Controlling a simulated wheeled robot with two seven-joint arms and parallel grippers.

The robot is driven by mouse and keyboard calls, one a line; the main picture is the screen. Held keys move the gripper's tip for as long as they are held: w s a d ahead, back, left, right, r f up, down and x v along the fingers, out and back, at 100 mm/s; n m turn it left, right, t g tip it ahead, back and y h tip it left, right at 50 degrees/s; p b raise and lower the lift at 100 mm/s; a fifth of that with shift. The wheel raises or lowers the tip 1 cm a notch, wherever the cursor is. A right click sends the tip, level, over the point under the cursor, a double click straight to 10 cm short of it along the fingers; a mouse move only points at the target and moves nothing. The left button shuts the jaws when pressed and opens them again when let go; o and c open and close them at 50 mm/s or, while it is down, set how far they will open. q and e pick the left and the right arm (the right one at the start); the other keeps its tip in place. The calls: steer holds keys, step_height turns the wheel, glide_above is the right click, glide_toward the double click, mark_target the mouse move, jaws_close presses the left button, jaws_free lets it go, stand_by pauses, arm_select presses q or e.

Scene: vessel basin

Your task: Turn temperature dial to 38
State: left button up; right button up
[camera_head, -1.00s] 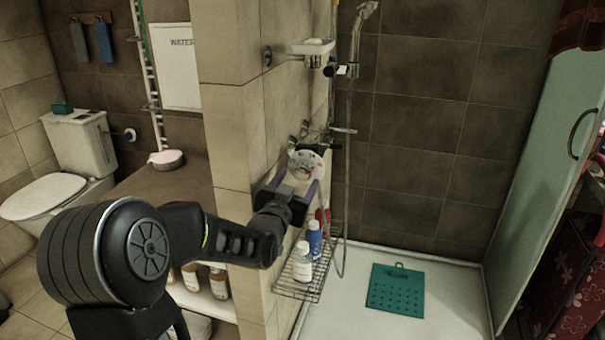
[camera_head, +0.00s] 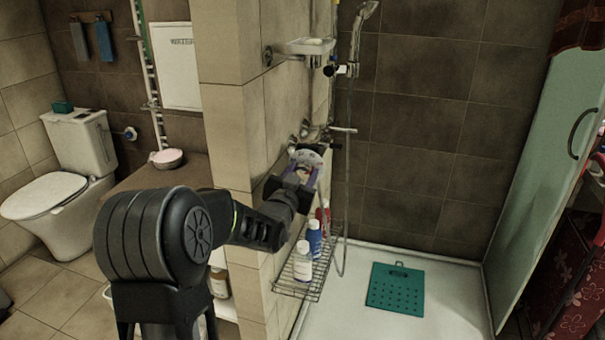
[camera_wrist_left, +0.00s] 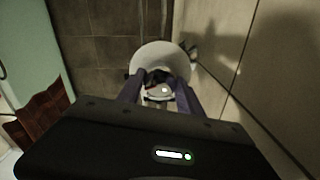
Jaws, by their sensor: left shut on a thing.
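The numbers are too small to read. My left gripper (camera_head: 307,171) is at the dial, with its purple-grey fingers shut on it and partly covering its lower face. In the left wrist view the white dial (camera_wrist_left: 150,55) shows ahead, and the gripper's two fingers (camera_wrist_left: 158,88) reach to its lower part, one on each side. My right gripper is not in view.
A wire rack (camera_head: 293,277) with bottles hangs below the dial. A soap dish (camera_head: 311,47) sits above it, and a shower hose (camera_head: 347,200) hangs beside it. A glass door (camera_head: 540,170) stands at the right. The shower floor around a green mat (camera_head: 395,290) is clear.

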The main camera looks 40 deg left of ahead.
arm_select(q)
steer(key=c, duration=0.7)
steer(key=shift+f+n+b, duration=0.2)
steer(key=shift+n+b, duration=0.3)
steer(key=shift+b, duration=0.45)
steer(key=n+b, duration=0.6)
steer(key=b, duration=0.4)
steer(key=shift+a+f+b, duration=0.1)
steer(key=shift+f+b, duration=0.05)
steer(key=shift+b, duration=0.15)
steer(key=shift+r+n+b, duration=0.2)
steer(key=shift+n+b, duration=0.7)
steer(key=shift+n, duration=0.1)
steer(key=o, duration=1.4)
steer(key=shift+r, duration=0.1)
steer(key=shift+s, duration=0.1)
